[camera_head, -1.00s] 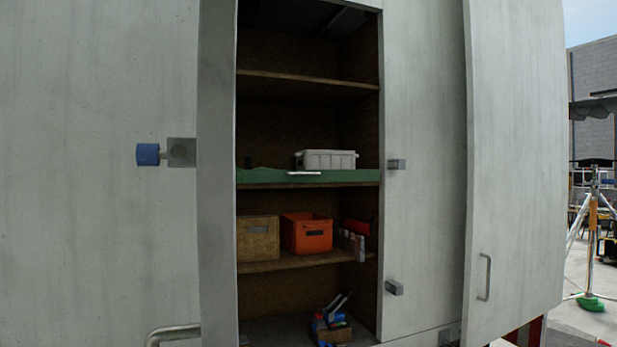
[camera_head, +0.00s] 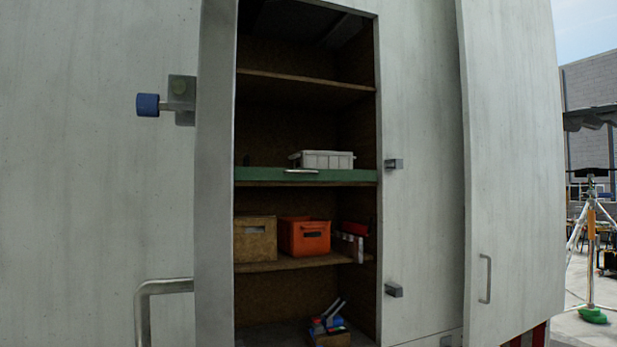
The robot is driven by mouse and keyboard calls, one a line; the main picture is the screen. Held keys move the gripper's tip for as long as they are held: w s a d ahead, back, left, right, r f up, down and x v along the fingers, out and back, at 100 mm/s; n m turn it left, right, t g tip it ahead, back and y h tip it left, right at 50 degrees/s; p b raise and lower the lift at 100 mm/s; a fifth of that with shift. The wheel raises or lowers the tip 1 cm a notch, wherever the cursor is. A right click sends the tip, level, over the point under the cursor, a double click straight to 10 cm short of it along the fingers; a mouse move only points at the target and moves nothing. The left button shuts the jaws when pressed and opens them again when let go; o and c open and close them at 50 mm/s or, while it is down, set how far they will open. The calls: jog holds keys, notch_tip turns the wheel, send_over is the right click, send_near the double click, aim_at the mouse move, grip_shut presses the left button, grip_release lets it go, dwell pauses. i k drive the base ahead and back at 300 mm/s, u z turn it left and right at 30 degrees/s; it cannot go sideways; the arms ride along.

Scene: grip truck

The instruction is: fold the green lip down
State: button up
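The green lip (camera_head: 345,176) runs along the front edge of a middle shelf in the open cabinet. It appears to stand upright, as a narrow green band with a pale metal handle (camera_head: 301,171) near its middle. A light grey bin (camera_head: 326,159) sits on the shelf behind it. A small dark object stands at the left end of that shelf. My gripper does not show in this view.
An open door (camera_head: 515,170) stands to the right. A blue-knobbed latch (camera_head: 148,105) and a bent metal rail (camera_head: 160,287) stick out on the left. Below the lip are a tan box (camera_head: 255,239), an orange crate (camera_head: 304,238) and tools (camera_head: 328,322).

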aim_at(240, 172)
jog(key=z, duration=1.35)
jog(key=i, duration=2.3)
jog(key=u, duration=2.55)
jog(key=i, duration=1)
jog(key=z, duration=0.05)
